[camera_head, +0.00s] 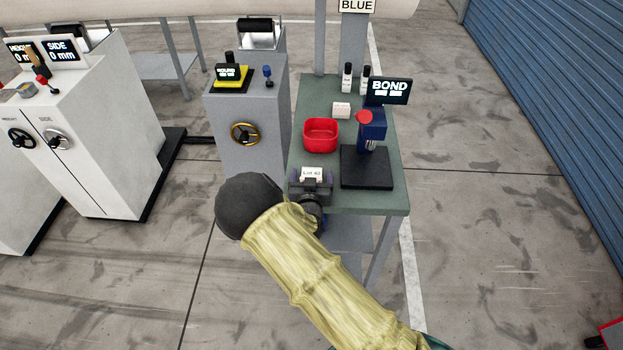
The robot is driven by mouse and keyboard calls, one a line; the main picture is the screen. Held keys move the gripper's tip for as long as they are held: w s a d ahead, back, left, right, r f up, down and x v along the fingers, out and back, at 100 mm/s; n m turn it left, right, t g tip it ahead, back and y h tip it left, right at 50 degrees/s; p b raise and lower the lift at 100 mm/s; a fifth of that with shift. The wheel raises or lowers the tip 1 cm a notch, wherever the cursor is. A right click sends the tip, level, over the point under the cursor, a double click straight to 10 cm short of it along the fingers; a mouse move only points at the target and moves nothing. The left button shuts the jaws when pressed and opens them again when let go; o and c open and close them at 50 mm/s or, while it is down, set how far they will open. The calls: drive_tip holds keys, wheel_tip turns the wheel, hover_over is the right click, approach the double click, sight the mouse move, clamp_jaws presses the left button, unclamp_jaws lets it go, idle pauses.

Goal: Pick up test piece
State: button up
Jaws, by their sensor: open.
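No object carries a label naming it as the test piece, and I cannot tell for certain which one it is. A small pale block (341,110) lies on the green-topped bench (372,206) behind a red tray (320,134). My gripper (311,183) is at the bench's front left corner, seen from behind and partly hidden by my own wrist. It is open. A white card reading "Lot 42" (312,173) shows just beyond the gripper; whatever is between the jaws is hidden.
A "BOND" press (371,140) with a black base stands right of the gripper. Small bottles (347,77) stand at the bench's back. A grey "ROUND" cabinet (247,118) is on the left, and white "SIDE" machines (90,120) are farther left. Open floor lies right.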

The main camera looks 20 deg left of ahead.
drive_tip(key=c, duration=1.1)
drive_tip(key=shift+r, duration=0.1)
wheel_tip(320, 180, up, 10)
drive_tip(key=shift+f+b, duration=0.1)
drive_tip(key=shift+b, duration=0.8)
